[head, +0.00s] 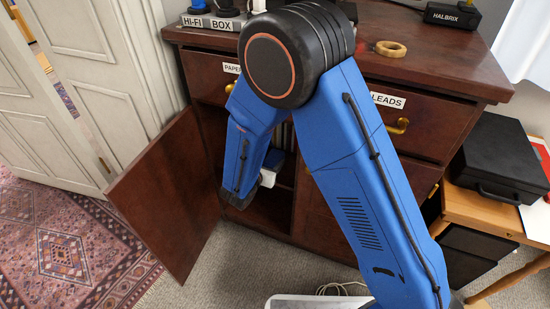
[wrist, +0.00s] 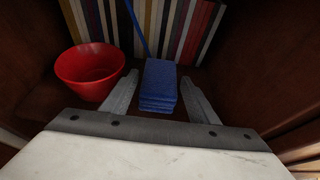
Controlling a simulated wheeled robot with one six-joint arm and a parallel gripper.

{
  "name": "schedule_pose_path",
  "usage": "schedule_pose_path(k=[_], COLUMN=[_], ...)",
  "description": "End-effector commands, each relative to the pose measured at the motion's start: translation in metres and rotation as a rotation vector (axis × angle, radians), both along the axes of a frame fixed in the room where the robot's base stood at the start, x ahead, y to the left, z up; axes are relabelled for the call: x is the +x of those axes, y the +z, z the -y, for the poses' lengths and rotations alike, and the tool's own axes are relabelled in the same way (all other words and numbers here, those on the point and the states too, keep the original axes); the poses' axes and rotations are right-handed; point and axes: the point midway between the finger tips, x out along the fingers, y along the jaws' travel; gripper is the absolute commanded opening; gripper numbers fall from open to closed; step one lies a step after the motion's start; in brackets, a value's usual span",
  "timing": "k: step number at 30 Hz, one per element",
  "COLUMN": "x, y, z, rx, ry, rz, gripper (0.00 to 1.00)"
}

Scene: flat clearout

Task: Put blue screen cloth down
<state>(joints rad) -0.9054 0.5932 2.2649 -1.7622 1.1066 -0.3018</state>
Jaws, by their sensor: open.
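The blue screen cloth (wrist: 160,84) shows in the wrist view as a folded blue stack on the cabinet floor. My gripper (wrist: 160,92) is open, with one finger on each side of the cloth. I cannot tell whether the fingers touch it.
A red bowl (wrist: 90,68) stands just left of the gripper, and a row of books (wrist: 196,30) stands behind. The open cabinet door (head: 165,195) swings out to the left. A black case (head: 500,158) lies on the wooden desk at right.

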Motion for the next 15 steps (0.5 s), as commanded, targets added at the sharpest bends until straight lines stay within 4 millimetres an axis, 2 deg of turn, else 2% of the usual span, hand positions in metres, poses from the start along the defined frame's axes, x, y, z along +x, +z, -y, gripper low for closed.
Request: schedule_pose_path(k=[6,15], x=[-0.028,-0.037], y=[0.012,0.016], z=[-0.01,-0.013], rx=[0.0,0.0], ry=[0.002,0.0], rz=[0.0,-0.001], gripper=[0.54,0.54])
